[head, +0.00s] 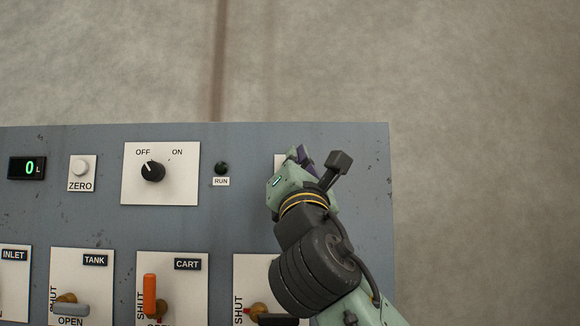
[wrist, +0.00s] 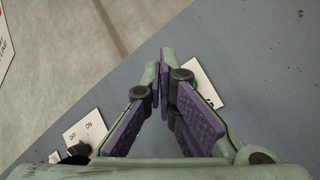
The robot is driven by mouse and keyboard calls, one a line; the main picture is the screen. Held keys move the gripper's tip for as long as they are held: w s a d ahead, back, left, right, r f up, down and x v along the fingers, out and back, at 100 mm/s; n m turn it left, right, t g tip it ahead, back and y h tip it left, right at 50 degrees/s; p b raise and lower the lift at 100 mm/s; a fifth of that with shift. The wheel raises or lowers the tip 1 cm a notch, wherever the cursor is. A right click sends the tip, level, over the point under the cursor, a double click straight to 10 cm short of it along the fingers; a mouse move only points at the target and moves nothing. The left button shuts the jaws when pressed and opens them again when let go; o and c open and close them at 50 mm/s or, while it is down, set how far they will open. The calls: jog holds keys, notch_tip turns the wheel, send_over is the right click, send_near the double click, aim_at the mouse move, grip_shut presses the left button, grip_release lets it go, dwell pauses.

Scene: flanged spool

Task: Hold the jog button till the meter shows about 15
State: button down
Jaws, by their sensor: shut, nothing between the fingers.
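The meter (head: 28,168) at the left of the grey panel reads 0 L in green. My gripper (head: 298,156) is at the panel's upper right, in front of a white plate (head: 279,161) that it mostly hides. In the wrist view my gripper (wrist: 165,60) has its purple-padded fingers closed together at the tips, with nothing between them. The white plate (wrist: 207,84) shows just behind and right of the fingertips, with part of its lettering visible.
The OFF/ON knob (head: 152,170) points to OFF. The RUN lamp (head: 221,168) is dark. A ZERO button (head: 80,168) is beside the meter. Below are the grey TANK handle (head: 70,309), lying level, and the orange CART handle (head: 150,294), upright. The panel's right edge is close to my gripper.

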jog(key=shift+w+p, duration=0.45)
jog(key=shift+w, duration=1.65)
jog(key=shift+w, duration=0.4)
jog(key=shift+w+p, duration=0.35)
jog(key=shift+w, duration=0.15)
dwell(5.0)
